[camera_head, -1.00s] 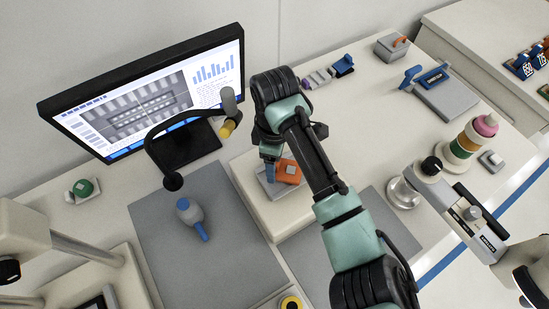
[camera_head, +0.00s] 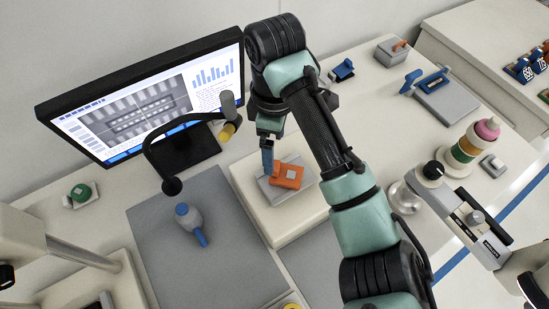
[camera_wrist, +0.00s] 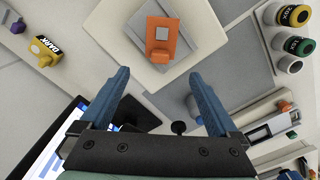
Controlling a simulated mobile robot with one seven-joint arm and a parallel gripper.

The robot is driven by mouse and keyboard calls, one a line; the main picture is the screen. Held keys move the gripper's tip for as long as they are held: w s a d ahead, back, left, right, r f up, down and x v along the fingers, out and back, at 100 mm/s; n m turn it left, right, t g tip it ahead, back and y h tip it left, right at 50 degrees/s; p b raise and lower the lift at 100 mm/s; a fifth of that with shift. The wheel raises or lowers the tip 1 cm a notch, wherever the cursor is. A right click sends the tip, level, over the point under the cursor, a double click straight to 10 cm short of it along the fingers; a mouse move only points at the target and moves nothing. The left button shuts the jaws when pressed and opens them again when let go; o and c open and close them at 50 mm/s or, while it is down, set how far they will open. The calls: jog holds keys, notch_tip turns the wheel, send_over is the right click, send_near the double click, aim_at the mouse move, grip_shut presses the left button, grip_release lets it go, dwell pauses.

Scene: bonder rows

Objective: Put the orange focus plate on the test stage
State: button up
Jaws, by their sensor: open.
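The orange focus plate (camera_head: 287,176) lies on a grey stage plate (camera_head: 270,188) on top of a cream block (camera_head: 281,220). It carries a small pale square and is also seen at the top of the wrist view (camera_wrist: 161,42). My gripper (camera_head: 268,158) is above and just behind the orange plate in the head view. In the wrist view its two blue fingers (camera_wrist: 157,86) are wide apart with nothing between them, and the orange plate is beyond the fingertips. The grey plate under it also shows there (camera_wrist: 196,40).
A monitor (camera_head: 150,100) stands at the back left. A dark gooseneck lamp (camera_head: 165,150) arches near the block. A stack of coloured rings (camera_head: 465,150) stands at the right.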

jog(key=shift+r+p, duration=0.45)
jog(key=shift+r, duration=1.7)
